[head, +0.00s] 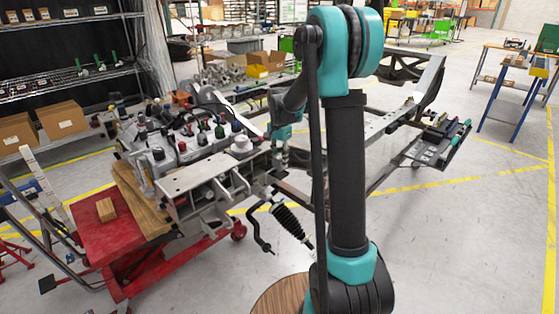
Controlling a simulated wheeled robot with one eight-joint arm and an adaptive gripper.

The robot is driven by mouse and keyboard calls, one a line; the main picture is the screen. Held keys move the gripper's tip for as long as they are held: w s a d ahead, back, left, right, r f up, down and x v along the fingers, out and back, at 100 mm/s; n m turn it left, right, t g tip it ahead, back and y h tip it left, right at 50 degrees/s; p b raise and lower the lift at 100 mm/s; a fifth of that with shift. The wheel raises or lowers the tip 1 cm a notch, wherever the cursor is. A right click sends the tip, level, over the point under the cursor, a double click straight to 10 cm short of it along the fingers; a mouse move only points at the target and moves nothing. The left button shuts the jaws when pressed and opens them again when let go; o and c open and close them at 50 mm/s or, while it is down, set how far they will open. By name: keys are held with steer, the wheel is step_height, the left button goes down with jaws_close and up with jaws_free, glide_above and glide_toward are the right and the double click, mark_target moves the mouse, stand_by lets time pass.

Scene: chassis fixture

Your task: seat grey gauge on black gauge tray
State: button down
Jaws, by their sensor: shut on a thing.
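My gripper (280,160) hangs below my teal wrist, beside the right end of the pale metal plate on the chassis. It is small in the head view and partly blends with the frame behind it. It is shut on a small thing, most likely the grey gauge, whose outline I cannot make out. A black tray (428,157), which looks like the gauge tray, sits at the right side of the chassis with several small items on and beside it. My gripper is well to the left of this tray, and my arm stands between them in the picture.
An engine (180,140) with several knobs and caps rests left of my gripper. A pale round part (243,144) stands on the plate. A red lift cart (100,232) carries a wooden block (106,210). Chassis rails (400,115) run to the right. A blue-legged table (513,95) stands farther right.

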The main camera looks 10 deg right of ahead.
steer(key=shift+f, duration=1.35)
stand_by(0.4)
steer(key=c, duration=0.9)
jaws_free()
steer(key=shift+r, duration=3.55)
steer(key=shift+s, duration=0.1)
steer(key=s+d+f+n+t, duration=0.1)
steer(key=s+f+n, duration=0.2)
steer(key=s, duration=0.7)
steer(key=s+d+f+n+t, duration=0.1)
steer(key=s+f+n, duration=0.2)
steer(key=s, duration=0.7)
steer(key=s+d+f+n+t, duration=0.2)
steer(key=s+f+n, duration=0.1)
steer(key=s, duration=0.7)
steer(key=shift+s+d+n, duration=0.1)
steer(key=shift+n, duration=0.8)
